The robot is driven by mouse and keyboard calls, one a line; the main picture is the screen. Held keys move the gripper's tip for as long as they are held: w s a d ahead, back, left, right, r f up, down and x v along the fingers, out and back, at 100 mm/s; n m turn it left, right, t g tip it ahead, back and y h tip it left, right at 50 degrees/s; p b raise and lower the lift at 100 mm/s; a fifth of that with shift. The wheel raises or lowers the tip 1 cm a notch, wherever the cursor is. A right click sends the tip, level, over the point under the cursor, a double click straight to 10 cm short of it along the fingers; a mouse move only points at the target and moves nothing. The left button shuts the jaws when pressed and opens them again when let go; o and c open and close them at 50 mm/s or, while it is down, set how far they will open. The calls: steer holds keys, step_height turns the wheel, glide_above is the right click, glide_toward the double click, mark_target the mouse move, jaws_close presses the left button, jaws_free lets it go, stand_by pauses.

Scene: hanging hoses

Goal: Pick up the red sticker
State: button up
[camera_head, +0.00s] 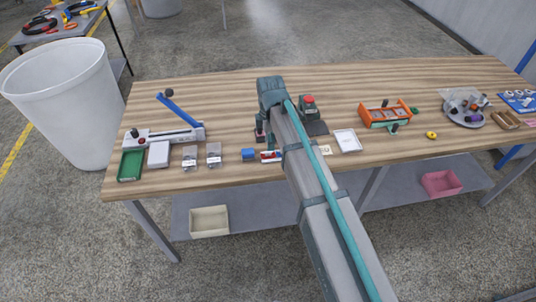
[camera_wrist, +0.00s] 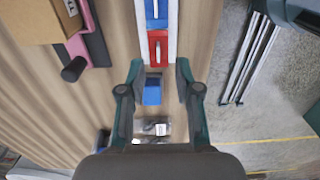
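The red sticker (camera_wrist: 153,52) is a small red rectangle with a white mark, lying on a white strip (camera_wrist: 172,40) in the wrist view. A blue rectangle (camera_wrist: 150,12) lies on the same strip beyond it. My gripper (camera_wrist: 159,68) is open, its two fingertips apart just short of the red sticker and above the table. A blue block (camera_wrist: 152,92) shows between the fingers, with nothing held. In the head view the red sticker (camera_head: 267,155) shows beside the blue block (camera_head: 249,154), partly hidden by my arm. The fingertips are mostly hidden there.
Small clear boxes (camera_head: 214,154) stand left of the blue block, with a green tray (camera_head: 131,165) farther left. A white tray (camera_head: 348,140) and an orange rack (camera_head: 388,114) are to the right.

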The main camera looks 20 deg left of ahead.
mark_target(268, 154)
steer(key=shift+a+f+p, duration=0.2)
steer(key=shift+f+p, duration=0.8)
steer(key=shift+f, duration=1.8)
steer(key=shift+c, duration=0.3)
jaws_close()
